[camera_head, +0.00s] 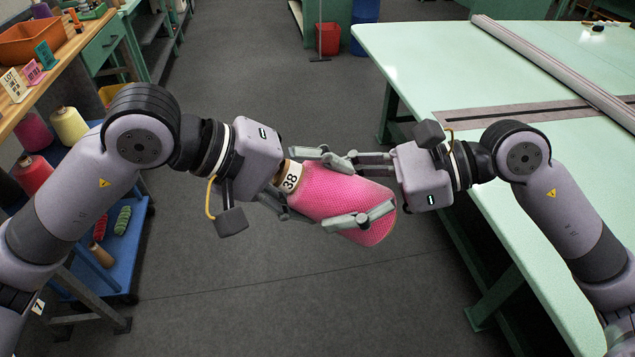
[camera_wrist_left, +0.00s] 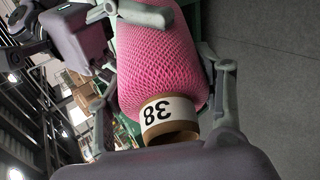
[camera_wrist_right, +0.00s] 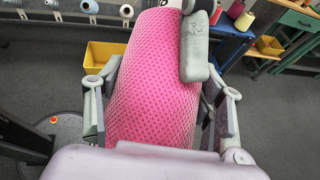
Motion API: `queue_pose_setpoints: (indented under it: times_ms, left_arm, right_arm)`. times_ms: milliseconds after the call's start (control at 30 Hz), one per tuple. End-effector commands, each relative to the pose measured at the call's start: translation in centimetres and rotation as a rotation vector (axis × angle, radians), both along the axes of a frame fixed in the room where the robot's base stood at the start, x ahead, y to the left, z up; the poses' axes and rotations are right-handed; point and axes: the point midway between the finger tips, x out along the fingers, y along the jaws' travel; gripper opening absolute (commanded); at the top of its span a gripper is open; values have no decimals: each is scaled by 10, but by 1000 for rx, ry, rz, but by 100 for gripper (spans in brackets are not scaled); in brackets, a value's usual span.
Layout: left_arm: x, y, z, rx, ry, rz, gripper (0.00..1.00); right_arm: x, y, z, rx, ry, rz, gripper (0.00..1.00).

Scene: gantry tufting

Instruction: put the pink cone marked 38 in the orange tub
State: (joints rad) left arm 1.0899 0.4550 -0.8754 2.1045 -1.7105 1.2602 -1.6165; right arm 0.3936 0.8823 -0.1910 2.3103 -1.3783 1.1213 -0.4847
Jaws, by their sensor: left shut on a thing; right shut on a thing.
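The pink cone (camera_head: 335,200), with a mesh-like surface and a white label reading 38, is held in the air between my two arms. Its narrow labelled end points left and its wide end right. My left gripper (camera_head: 303,183) is shut on the labelled end; the label also shows in the left wrist view (camera_wrist_left: 167,112). My right gripper (camera_head: 352,192) is shut on the wide part, with fingers on both sides of the cone in the right wrist view (camera_wrist_right: 155,85). The orange tub (camera_head: 32,45) stands on the wooden bench at the upper left. Its inside is mostly out of sight.
Small signs (camera_head: 46,57) stand on the bench by the tub. A pale green table (camera_head: 420,65) fills the right side. A red bucket (camera_head: 329,40) stands on the far floor. The grey floor between is clear.

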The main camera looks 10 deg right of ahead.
Motion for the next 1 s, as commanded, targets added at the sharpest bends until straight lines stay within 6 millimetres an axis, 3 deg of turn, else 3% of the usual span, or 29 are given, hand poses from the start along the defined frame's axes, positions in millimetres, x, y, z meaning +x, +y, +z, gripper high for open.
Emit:
queue_pose_setpoints:
  times_ms: [100,367,767,1000]
  left_arm:
    - [1,3,-6,17,6,4,20]
    - [0,2,-3,11,4,2,20]
    - [0,1,-2,7,2,1,20]
    - [0,1,-2,7,2,1,20]
  right_arm:
    - [2,-1,5,7,-10,-5,69]
    - [1,0,3,5,-7,-3,86]
    - [0,-5,3,2,-3,-3,86]
    - [-7,-41,17,-1,-1,-8,86]
